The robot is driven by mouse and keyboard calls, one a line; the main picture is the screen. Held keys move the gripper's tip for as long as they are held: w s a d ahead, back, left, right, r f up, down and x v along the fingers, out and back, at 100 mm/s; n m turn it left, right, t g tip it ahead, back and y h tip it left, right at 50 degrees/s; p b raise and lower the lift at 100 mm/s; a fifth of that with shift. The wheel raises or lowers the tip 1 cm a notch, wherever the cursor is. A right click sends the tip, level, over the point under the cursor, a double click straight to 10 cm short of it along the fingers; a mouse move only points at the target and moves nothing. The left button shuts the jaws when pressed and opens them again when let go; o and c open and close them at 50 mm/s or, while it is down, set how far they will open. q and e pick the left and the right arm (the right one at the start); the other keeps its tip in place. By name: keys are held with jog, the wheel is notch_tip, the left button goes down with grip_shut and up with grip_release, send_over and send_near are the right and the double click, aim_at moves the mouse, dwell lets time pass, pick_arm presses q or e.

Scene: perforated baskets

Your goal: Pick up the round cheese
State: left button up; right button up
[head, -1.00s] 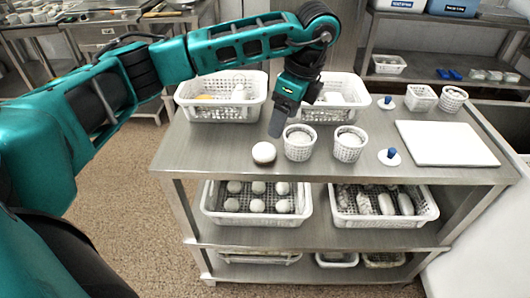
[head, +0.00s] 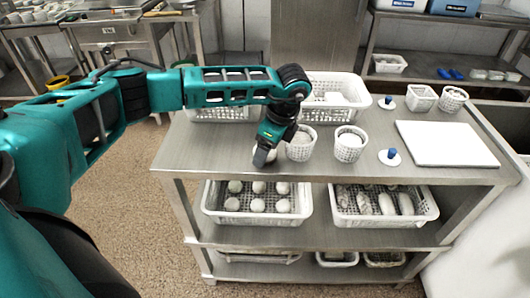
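The round cheese (head: 271,156) is a white ball at the front left of the steel table's top (head: 210,150). In the head view it is mostly hidden behind my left gripper (head: 262,158). The gripper points down at the cheese, with its fingers in front of or around it. I cannot tell whether the fingers touch the cheese or how far apart they are. My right gripper is not in view.
Close to the right of my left gripper stand a small white basket (head: 300,153) and another small basket (head: 349,155). Behind is a large perforated basket (head: 362,113). A white board (head: 446,143) lies at right. The lower shelf holds a basket of round pieces (head: 258,218).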

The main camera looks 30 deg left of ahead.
pick_arm(q)
jog(key=shift+f, duration=0.25)
jog(key=shift+c, duration=0.5)
jog(key=shift+r, duration=0.1)
jog(key=c, duration=0.8)
